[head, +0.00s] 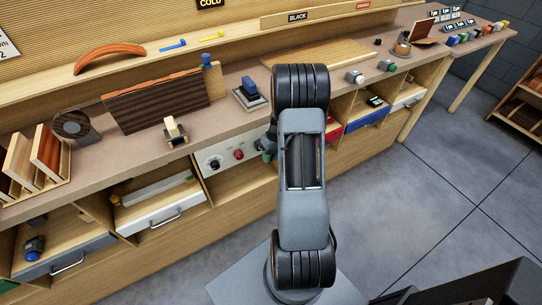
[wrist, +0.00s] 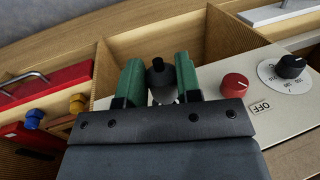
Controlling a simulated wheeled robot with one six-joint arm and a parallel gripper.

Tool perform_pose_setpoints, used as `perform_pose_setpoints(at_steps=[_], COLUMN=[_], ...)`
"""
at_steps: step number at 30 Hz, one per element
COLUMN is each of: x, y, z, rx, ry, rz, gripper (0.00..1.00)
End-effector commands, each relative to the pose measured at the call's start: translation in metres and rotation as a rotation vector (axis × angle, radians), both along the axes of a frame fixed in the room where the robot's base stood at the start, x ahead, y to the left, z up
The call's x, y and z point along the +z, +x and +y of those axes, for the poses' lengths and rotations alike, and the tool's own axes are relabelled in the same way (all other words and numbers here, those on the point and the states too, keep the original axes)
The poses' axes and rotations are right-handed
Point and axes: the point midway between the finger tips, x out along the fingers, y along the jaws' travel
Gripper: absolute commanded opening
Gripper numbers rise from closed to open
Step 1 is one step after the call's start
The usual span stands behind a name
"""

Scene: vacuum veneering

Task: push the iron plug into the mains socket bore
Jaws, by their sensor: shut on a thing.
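My gripper (wrist: 158,78) has two green fingers and is shut on a dark plug (wrist: 161,73), taken to be the iron plug, which shows between them in the wrist view. The fingers stand at the pale control panel (wrist: 262,68), near its end away from the black dial. The mains socket bore does not show; the plug and gripper cover that spot, so I cannot tell how far in the plug is. In the head view my gripper (head: 268,146) is mostly hidden by my arm, at the right end of the panel (head: 225,154).
The panel carries a red knob (wrist: 234,85) and a black dial (wrist: 291,66). A wooden divider (wrist: 103,74) and a red drawer (wrist: 45,88) with blue and yellow knobs lie to the left. On the bench above stand a blue iron-like tool (head: 250,88) and a dark slatted board (head: 158,98).

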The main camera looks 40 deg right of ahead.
Motion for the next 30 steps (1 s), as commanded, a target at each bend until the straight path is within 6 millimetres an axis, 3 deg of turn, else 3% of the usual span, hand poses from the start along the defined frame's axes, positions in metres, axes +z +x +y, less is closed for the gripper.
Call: perform_pose_setpoints(at_steps=[30], x=[-0.0001], y=[0.0061], z=[-0.0011], rx=[0.001], ry=[-0.001], rz=[-0.001], gripper=[0.03])
